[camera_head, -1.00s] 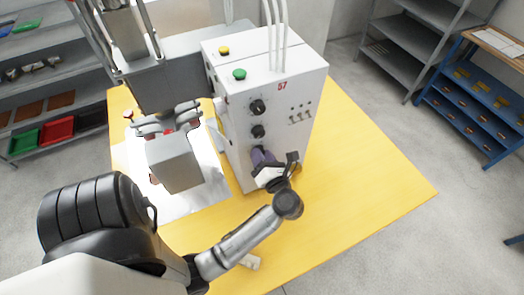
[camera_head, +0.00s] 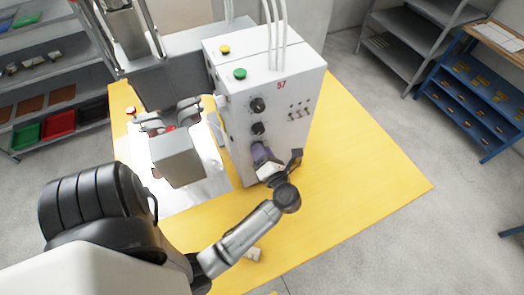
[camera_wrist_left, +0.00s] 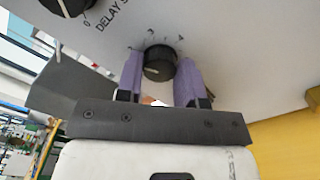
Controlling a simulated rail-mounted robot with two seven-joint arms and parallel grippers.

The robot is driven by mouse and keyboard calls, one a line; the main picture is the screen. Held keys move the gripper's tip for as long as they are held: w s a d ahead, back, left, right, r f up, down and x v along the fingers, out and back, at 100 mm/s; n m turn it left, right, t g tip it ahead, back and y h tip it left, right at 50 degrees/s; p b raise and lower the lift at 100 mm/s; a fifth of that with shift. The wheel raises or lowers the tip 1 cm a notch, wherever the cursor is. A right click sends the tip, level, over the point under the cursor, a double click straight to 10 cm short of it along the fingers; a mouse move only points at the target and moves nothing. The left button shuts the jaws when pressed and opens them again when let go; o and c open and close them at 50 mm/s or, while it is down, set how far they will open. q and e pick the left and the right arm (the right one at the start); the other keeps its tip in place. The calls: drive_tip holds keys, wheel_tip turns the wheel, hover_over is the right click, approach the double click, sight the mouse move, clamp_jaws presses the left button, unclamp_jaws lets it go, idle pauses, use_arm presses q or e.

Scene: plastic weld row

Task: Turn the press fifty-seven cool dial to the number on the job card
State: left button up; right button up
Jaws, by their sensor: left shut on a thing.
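The white press (camera_head: 290,120) marked 57 stands on the yellow table, with three black dials in a column on its front. My left gripper (camera_head: 261,152) is at the lowest dial, its purple fingers covering most of it. In the left wrist view, my left gripper (camera_wrist_left: 160,75) is shut on the black dial (camera_wrist_left: 160,62), one finger on each side. The numbers 3 and 4 show on the panel above that dial; its pointer is hard to make out. The dial above it (camera_wrist_left: 68,4) is lettered DELAY. My right gripper is not in view. I cannot make out a job card.
Green (camera_head: 240,73) and yellow buttons are on top of the press, and small toggle switches (camera_head: 299,110) sit right of the dials. The yellow table (camera_head: 375,165) is clear on the right.

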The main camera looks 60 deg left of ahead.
use_arm(q)
drive_tip(key=o, duration=0.9)
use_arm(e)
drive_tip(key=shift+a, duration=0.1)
